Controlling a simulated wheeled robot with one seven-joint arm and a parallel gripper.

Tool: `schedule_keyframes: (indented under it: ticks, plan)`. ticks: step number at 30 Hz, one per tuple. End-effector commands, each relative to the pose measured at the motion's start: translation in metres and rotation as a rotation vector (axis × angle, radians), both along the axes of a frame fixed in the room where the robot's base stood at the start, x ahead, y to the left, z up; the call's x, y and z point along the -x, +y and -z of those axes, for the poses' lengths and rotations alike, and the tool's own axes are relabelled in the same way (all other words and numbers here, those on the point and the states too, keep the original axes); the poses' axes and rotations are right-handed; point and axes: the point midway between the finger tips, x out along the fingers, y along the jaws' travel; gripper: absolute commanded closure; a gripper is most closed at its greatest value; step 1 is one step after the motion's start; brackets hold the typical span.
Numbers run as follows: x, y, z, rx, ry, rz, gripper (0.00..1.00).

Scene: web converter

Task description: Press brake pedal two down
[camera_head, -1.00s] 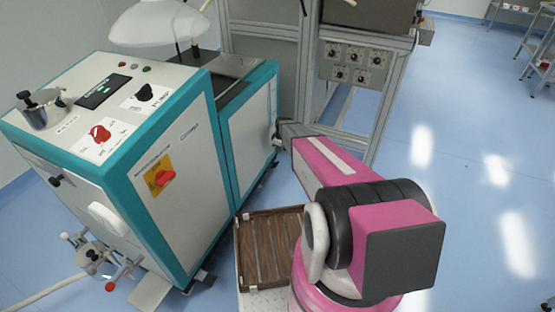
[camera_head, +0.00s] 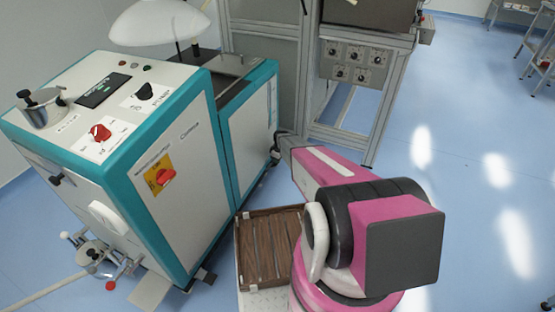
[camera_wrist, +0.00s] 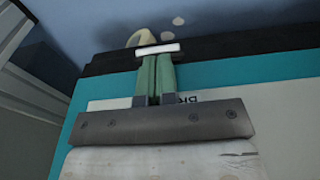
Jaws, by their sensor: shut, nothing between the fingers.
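In the wrist view my gripper (camera_wrist: 157,62) is shut and empty, with its two pale green fingers side by side. They reach over a teal edge and dark strip of a machine. A white bar (camera_wrist: 158,48) shows at the fingertips; I cannot tell whether it is part of a pedal or whether they touch. A pale curved piece (camera_wrist: 140,38) lies just beyond. A partly covered label (camera_wrist: 197,98) is under the fingers. In the head view a flat grey plate (camera_head: 150,291) sticks out low at the machine's front. I cannot identify brake pedal two for certain.
The white and teal machine (camera_head: 165,185) stands left of my pink arm. A wooden slatted tray (camera_head: 240,255) is low between them. A grey frame with a knob panel (camera_head: 350,62) stands behind.

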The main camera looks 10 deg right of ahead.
Motion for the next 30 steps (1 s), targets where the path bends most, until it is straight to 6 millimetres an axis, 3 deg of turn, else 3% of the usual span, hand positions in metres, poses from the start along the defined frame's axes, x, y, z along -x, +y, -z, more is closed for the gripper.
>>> schedule_keyframes:
  ticks: [30]
  plan:
    - [0.008, -0.012, 0.011, -0.134, -0.089, 0.003, 1.00]
